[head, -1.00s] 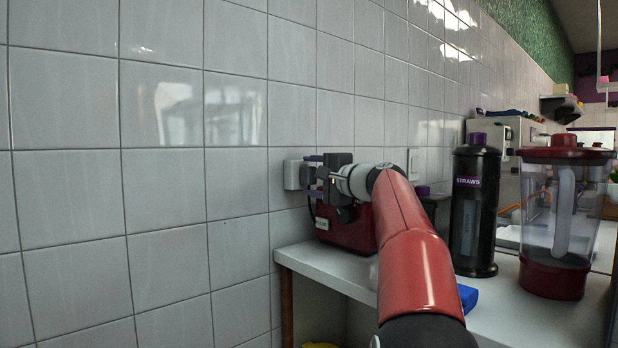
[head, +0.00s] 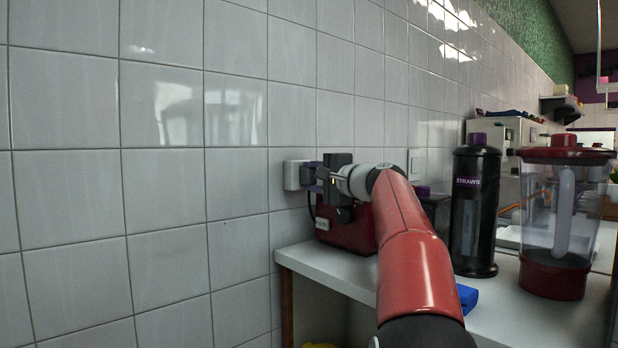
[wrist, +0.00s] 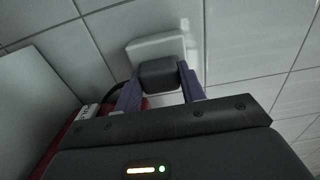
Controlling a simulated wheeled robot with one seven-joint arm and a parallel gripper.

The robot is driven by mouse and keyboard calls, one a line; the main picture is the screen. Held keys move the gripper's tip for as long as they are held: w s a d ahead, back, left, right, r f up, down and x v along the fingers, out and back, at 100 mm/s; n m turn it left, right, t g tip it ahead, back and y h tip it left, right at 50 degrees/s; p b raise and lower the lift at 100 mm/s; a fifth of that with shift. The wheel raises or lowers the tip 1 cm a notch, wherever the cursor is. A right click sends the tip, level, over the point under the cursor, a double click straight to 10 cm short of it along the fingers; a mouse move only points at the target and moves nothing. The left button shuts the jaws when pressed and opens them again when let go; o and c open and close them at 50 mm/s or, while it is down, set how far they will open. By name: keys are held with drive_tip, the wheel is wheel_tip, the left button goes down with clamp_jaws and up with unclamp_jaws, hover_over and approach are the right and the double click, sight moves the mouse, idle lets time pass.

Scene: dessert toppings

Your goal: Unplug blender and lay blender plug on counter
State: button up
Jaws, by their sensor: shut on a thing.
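A white wall outlet (head: 292,175) sits on the tiled wall. It also shows in the wrist view (wrist: 150,49). The dark blender plug (wrist: 160,76) is between the two purple fingers of my gripper (wrist: 160,84), which is shut on it. The plug is right at the outlet's face; whether its prongs are inside is hidden. In the head view my gripper (head: 310,174) is beside the outlet. A black cord (head: 312,208) hangs below the plug toward the red blender base (head: 345,234) on the counter (head: 335,277), partly behind my arm.
A black straws dispenser (head: 474,215) and a clear jar with red lid and base (head: 563,220) stand to the right. A blue object (head: 467,297) lies near the counter's front edge. A little bare counter shows before the red base.

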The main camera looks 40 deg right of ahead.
sight(313, 175)
drive_tip(key=shift+s+d+b, duration=0.15)
drive_tip(key=shift+s+b, duration=0.65)
drive_tip(key=shift+s, duration=0.7)
drive_tip(key=shift+s+d+b, duration=0.1)
drive_tip(key=shift+s+b, duration=0.7)
drive_tip(key=shift+s, duration=0.7)
drive_tip(key=shift+c, duration=0.4)
drive_tip(key=shift+r, duration=0.1)
drive_tip(key=p, duration=0.1)
drive_tip(key=g+p, duration=0.1)
drive_tip(key=p, duration=0.1)
drive_tip(key=shift+s+a+r, duration=0.1)
drive_tip(key=shift+s+r, duration=0.05)
drive_tip(key=shift+s, duration=0.15)
drive_tip(key=shift+s+g+p, duration=0.15)
drive_tip(key=shift+g+p, duration=0.35)
drive_tip(key=shift+p, duration=0.6)
drive_tip(key=g+p, duration=0.1)
drive_tip(key=p, duration=0.3)
drive_tip(key=shift+s+a+g, duration=0.15)
drive_tip(key=shift+s+g, duration=0.25)
drive_tip(key=shift+s+g+p, duration=0.15)
drive_tip(key=shift+g+p, duration=0.25)
drive_tip(key=shift+p, duration=0.5)
drive_tip(key=shift+s+a+f+g+h, duration=0.2)
drive_tip(key=shift+s+g+h, duration=0.3)
drive_tip(key=shift+g, duration=0.7)
